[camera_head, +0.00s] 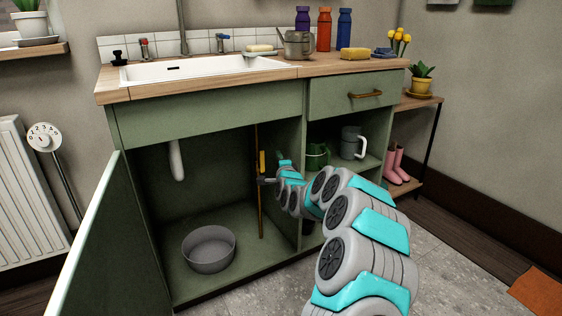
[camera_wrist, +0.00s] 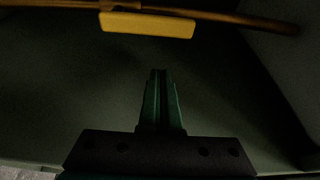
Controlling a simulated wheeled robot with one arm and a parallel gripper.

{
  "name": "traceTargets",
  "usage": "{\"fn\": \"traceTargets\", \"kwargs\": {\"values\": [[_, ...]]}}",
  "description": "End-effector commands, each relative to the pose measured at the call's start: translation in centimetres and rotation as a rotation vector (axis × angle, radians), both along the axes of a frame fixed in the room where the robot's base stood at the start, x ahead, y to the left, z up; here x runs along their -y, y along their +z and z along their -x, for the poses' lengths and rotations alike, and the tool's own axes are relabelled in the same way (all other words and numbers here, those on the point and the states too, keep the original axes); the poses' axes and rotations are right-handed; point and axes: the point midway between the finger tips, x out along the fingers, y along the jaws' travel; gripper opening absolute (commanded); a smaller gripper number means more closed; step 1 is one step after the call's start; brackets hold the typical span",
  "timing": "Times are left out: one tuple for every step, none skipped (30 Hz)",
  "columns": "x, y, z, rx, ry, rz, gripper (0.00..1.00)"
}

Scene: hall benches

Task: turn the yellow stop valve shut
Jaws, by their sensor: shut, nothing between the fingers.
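The yellow stop valve's lever (camera_head: 262,161) is on a thin copper pipe (camera_head: 260,215) that runs upright inside the open sink cabinet. In the wrist view the yellow lever (camera_wrist: 147,25) lies roughly along the pipe (camera_wrist: 230,17), near the top of the picture. My gripper (camera_head: 262,181) reaches into the cabinet close to the pipe, just below the lever. In the wrist view my gripper (camera_wrist: 159,72) has its green fingers together with nothing between them. A gap shows between the fingertips and the lever. The valve's body is mostly hidden.
A grey bowl (camera_head: 209,249) stands on the cabinet floor, left of the pipe. A white drain pipe (camera_head: 177,160) hangs above it. The open door (camera_head: 95,245) is at the left.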

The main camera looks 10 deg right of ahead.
Motion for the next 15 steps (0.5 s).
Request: {"fn": "traceTargets", "kwargs": {"values": [[-0.9, 0.0, 0.3, -0.002, 0.005, -0.001, 0.00], [-1.2, -0.1, 0.4, -0.003, 0.005, -0.001, 0.00], [-1.6, -0.1, 0.6, -0.005, 0.006, -0.002, 0.00], [-1.8, -0.2, 0.7, -0.005, 0.005, -0.001, 0.00], [-2.1, -0.2, 0.7, -0.006, 0.005, -0.001, 0.00], [-2.4, -0.1, 0.9, -0.005, 0.005, -0.001, 0.00], [-2.6, -0.1, 0.9, -0.005, 0.005, -0.001, 0.00], [-2.8, -0.1, 1.0, -0.004, 0.004, -0.001, 0.00], [-3.0, -0.1, 1.1, -0.004, 0.003, -0.002, 0.00], [-3.2, -0.1, 1.1, -0.003, 0.003, -0.002, 0.00], [-3.3, 0.0, 1.2, -0.003, 0.003, -0.002, 0.00], [-3.4, 0.0, 1.2, -0.002, 0.002, -0.001, 0.00], [-3.5, 0.0, 1.2, -0.002, 0.002, 0.000, 0.00], [-3.5, 0.0, 1.2, -0.002, 0.002, 0.000, 0.00], [-3.5, 0.0, 1.3, -0.002, 0.002, 0.000, 0.00]]}}
